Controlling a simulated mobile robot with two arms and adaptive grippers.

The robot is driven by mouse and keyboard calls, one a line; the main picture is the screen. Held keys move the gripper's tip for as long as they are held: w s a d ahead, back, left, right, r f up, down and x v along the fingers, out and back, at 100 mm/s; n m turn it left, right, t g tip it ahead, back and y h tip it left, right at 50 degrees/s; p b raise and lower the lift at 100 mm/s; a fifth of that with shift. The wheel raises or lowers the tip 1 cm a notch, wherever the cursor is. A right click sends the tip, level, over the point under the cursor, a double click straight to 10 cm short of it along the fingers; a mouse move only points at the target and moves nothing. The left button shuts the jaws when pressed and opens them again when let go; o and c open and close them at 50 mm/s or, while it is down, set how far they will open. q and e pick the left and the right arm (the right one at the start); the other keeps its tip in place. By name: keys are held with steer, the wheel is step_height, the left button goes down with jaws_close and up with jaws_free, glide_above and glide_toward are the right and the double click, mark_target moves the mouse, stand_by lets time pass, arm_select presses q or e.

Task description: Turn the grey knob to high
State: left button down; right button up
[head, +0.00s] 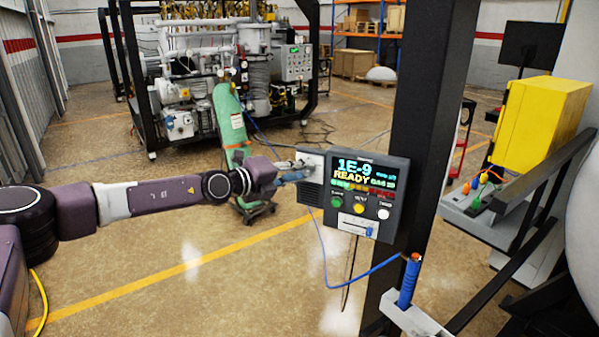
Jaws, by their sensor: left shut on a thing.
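The dark control panel (312,193) is fixed to a black post and has a lit display (364,174) reading 1E-9 and READY. At its upper left is a light grey plate (314,160). My left gripper (298,168) reaches in from the left to this plate and is shut on the grey knob there. The gripper's fingers mostly hide the knob, so its setting cannot be read. My right gripper is not in view.
Below the display are a green button (337,201), a yellow button (358,208) and a white button (383,213). A black post (432,110) stands behind the panel. A green gas cylinder (229,120) stands behind my left arm. Open floor lies below the arm.

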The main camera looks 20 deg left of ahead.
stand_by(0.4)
arm_select(q)
steer(key=c, duration=1.7)
jaws_free()
steer(key=shift+d, duration=0.1)
steer(key=v, duration=1.2)
steer(key=shift+f, duration=0.1)
